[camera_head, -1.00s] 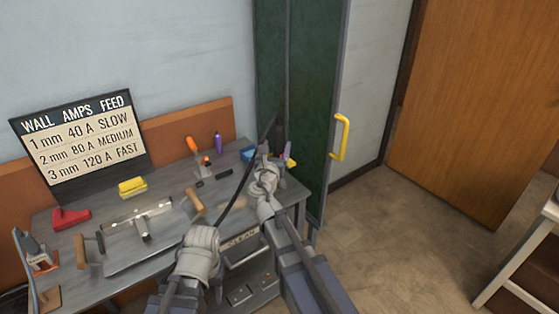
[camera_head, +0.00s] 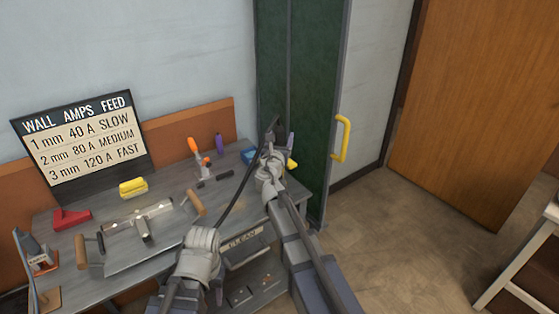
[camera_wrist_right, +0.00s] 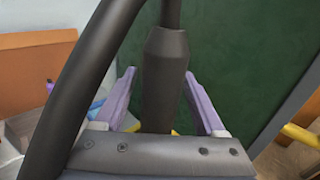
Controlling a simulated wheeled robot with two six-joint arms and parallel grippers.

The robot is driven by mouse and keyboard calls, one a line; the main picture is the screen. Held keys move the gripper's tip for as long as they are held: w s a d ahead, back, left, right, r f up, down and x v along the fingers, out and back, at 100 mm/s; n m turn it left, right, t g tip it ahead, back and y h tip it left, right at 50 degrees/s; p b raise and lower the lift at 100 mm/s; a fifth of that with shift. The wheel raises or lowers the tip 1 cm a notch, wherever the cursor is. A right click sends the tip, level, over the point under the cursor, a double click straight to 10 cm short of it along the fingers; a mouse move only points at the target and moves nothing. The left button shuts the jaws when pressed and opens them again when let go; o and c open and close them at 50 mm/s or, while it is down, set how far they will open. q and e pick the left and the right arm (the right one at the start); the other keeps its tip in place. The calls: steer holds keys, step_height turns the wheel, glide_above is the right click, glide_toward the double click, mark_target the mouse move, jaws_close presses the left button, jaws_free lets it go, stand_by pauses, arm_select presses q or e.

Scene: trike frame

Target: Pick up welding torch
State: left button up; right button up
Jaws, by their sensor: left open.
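The welding torch is a dark tapered body (camera_wrist_right: 163,85) in the right wrist view. It stands between the two purple fingers of my right gripper (camera_wrist_right: 160,95), with a visible gap on each side. In the head view my right gripper (camera_head: 279,144) is at the bench's right end, by the green panel, and hides most of the torch. A black cable (camera_head: 238,196) runs from there down toward the front of the bench. My left gripper (camera_head: 217,294) is low in front of the bench, mostly hidden by its wrist, open and away from the torch.
The bench (camera_head: 165,190) holds a metal fixture (camera_head: 143,222) with wooden handles, a yellow sponge (camera_head: 133,187), a red tool (camera_head: 70,219) and an orange-topped tool (camera_head: 198,155). A green panel (camera_head: 310,100) with a yellow handle (camera_head: 342,138) stands right.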

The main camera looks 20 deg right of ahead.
jaws_close()
stand_by(0.3)
steer(key=shift+r, duration=0.15)
stand_by(0.3)
step_height(320, 180, up, 18)
steer(key=p, duration=1.8)
steer(key=shift+a, duration=0.1)
